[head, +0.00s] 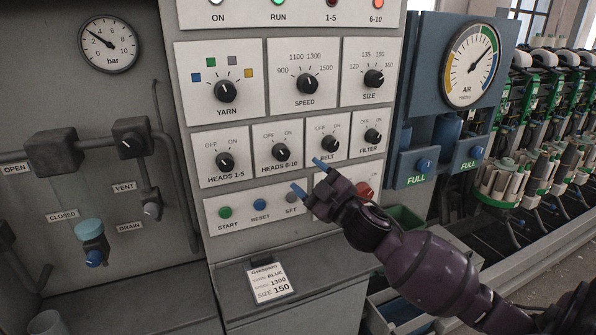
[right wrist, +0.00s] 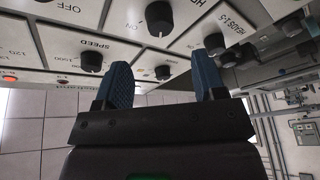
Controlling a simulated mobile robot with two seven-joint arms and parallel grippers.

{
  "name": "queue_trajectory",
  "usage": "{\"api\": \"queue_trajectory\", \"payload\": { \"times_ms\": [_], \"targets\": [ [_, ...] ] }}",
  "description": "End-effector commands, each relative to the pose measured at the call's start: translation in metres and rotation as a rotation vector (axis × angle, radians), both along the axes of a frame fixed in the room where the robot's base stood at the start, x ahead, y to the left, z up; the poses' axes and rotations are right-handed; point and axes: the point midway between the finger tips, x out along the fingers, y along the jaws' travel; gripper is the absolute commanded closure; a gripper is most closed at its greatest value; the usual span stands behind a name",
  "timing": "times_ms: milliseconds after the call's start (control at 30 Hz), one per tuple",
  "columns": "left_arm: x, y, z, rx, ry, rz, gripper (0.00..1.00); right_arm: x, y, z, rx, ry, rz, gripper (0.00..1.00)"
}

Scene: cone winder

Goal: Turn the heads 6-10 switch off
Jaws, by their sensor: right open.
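The heads 6-10 switch (head: 280,153) is a black round knob with a white pointer mark on a pale plate, between OFF at its upper left and ON at its upper right. In the right wrist view the panel appears upside down, with the heads 6-10 knob (right wrist: 159,18) beyond the open fingers (right wrist: 160,85). My left gripper is not in view.
The heads 1-5 knob (head: 225,161) is close on the left, the belt knob (head: 329,143) close on the right. Start (head: 225,213) and reset (head: 260,205) buttons sit below. The 6-10 lamp (head: 378,3) glows orange-red. A recipe card (head: 270,282) lies on the ledge.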

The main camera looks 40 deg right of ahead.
Motion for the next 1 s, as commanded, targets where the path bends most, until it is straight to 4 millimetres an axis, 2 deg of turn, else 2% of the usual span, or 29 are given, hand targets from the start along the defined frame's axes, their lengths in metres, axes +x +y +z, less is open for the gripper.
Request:
{"api": "queue_trajectory", "payload": {
  "times_ms": [100, 300, 1000],
  "targets": [
    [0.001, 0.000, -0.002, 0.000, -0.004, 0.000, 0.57, -0.012, -0.001, -0.004, 0.001, 0.001, 0.000, 0.36],
    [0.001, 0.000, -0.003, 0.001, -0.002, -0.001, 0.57, -0.021, -0.001, -0.005, 0.001, 0.000, 0.000, 0.36],
    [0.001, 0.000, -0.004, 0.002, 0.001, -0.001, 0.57, -0.021, -0.002, -0.006, -0.034, 0.003, -0.012, 0.36]
  ]
}}
